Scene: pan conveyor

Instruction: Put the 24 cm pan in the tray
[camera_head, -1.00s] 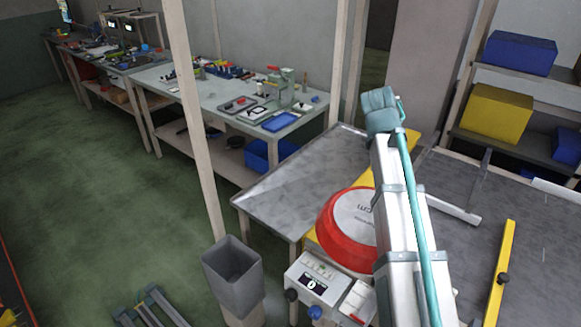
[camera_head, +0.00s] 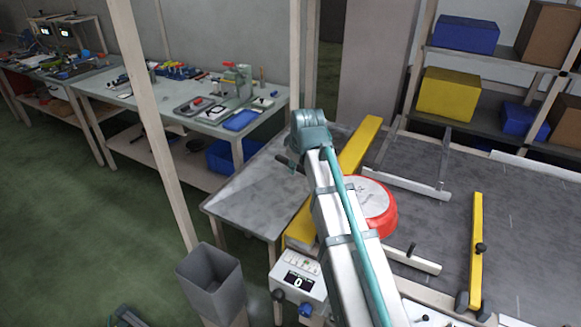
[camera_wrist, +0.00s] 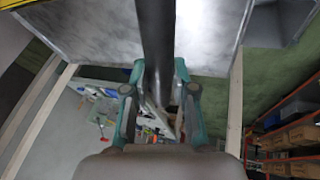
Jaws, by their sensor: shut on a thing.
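The red pan (camera_head: 377,208) has its pale grey bottom turned up in the head view. My arm hides its left part. A dark handle (camera_head: 288,162) shows on the other side of my arm. In the wrist view the dark handle (camera_wrist: 155,40) runs between the fingers of my gripper (camera_wrist: 159,75), which is shut on it. The pan is over the dark grey surface, right of the yellow bar; I cannot tell whether it touches. I cannot make out for certain which thing is the tray.
A yellow bar (camera_head: 359,145) and a control box (camera_head: 298,284) stand near my arm. Another yellow bar (camera_head: 475,245) and white rails (camera_head: 405,187) cross the dark surface (camera_head: 525,225). A grey bin (camera_head: 210,285) stands at the lower left. Shelves with boxes (camera_head: 448,94) are behind.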

